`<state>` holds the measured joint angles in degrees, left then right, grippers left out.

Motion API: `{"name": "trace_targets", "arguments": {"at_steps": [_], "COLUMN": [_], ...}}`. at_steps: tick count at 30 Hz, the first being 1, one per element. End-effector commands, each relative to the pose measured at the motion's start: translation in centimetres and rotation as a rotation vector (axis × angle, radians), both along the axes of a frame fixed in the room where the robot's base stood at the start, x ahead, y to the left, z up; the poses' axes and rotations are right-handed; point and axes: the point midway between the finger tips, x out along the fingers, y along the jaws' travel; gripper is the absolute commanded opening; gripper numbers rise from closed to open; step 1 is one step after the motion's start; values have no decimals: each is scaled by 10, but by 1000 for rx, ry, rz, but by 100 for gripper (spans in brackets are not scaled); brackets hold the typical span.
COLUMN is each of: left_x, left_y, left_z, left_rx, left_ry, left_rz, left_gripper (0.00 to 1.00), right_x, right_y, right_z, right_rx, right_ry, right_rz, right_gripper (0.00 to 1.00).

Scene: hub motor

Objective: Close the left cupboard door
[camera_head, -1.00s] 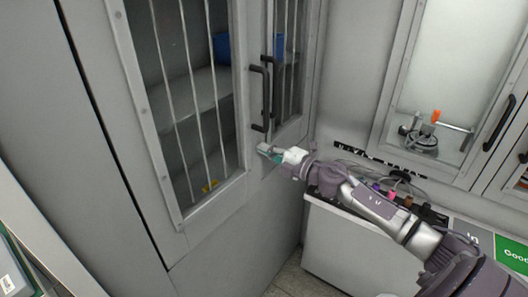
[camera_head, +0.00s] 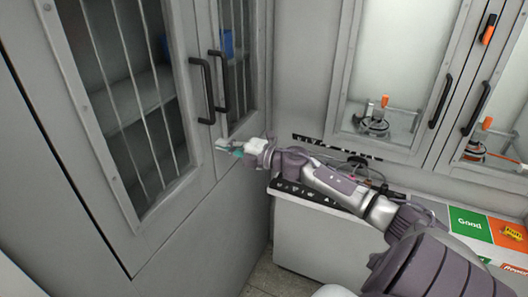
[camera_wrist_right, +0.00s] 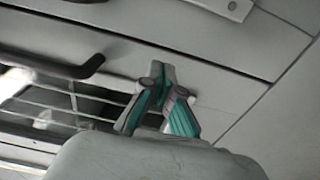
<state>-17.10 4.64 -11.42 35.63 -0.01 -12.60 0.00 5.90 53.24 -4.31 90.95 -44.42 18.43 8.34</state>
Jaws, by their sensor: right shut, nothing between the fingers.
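The left cupboard door (camera_head: 185,95) is a grey framed panel with a barred window and a black handle (camera_head: 203,90). In the head view it looks shut or nearly shut beside the right cupboard door (camera_head: 257,105), whose own black handle (camera_head: 220,82) is close by. My right gripper (camera_head: 222,147) is shut and empty, just below the two handles and close to the door fronts; I cannot tell whether it touches them. In the right wrist view its teal fingertips (camera_wrist_right: 165,75) meet in front of a pale panel. My left gripper is out of view.
A white counter (camera_head: 320,245) stands to the right below my right arm, with a green "Good" panel (camera_head: 468,222) on top. Glass-fronted wall cabinets (camera_head: 345,65) hang behind it. A strip of floor (camera_head: 265,275) shows between cupboard and counter.

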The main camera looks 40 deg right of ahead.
Motion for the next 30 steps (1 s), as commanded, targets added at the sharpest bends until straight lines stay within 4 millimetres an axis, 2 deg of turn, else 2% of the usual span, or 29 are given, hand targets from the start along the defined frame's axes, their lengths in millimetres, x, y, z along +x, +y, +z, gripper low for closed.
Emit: {"name": "trace_targets", "arguments": {"at_steps": [8,11,15,18,24,30], "left_x": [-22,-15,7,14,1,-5], "left_y": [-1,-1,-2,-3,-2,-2], "left_z": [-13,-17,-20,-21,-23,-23], "left_rx": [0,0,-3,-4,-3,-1], "left_ry": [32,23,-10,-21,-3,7], "left_rz": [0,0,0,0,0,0], "left_gripper": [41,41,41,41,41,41], "right_x": [-33,-46,-66,-78,-92,-95], "right_y": [-12,-16,-24,-28,-33,-34], "right_z": [-5,-6,-5,-4,-2,-1], "right_rx": [-2,-2,-1,0,0,0], "right_ry": [7,7,7,6,4,3], "right_rz": [0,1,0,1,1,2], "right_gripper": [0,0,0,0,0,0]}}
